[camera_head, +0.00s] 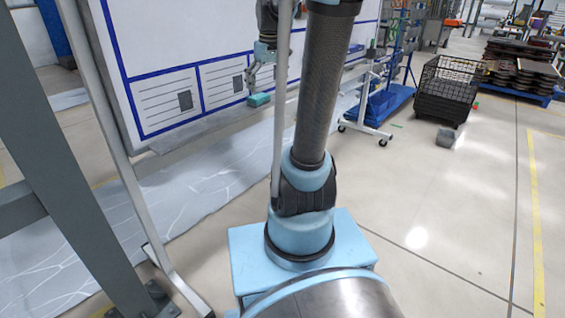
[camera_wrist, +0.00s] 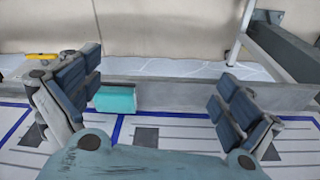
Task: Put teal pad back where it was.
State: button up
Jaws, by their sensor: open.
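The teal pad (camera_head: 259,99) is a small block at the lower edge of the whiteboard, seemingly on its grey ledge. In the head view my gripper (camera_head: 253,79) is just above and left of it, close to the board. In the wrist view the teal pad (camera_wrist: 115,99) shows between the spread fingers of my gripper (camera_wrist: 157,84), nearer the left finger, against the ledge. My gripper is open and holds nothing. Whether a finger touches the pad cannot be told.
The whiteboard (camera_head: 165,45) with blue lines stands at the left, with its ledge (camera_head: 190,131) along the bottom. A grey stand leg (camera_head: 115,150) and a dark post (camera_head: 65,165) are in front. A blue cart (camera_head: 385,100) is behind.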

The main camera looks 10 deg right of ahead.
jog(key=s+f+m, duration=0.2)
jog(key=s+f, duration=0.6)
jog(key=s, duration=0.5)
jog(key=s+f+m, duration=0.2)
jog(key=s+f, duration=0.7)
jog(key=s, duration=0.4)
jog(key=shift+a+f+m+t, duration=0.15)
jog(key=shift+m+t, duration=0.15)
jog(key=shift+w+f, duration=0.2)
jog(key=shift+w, duration=0.2)
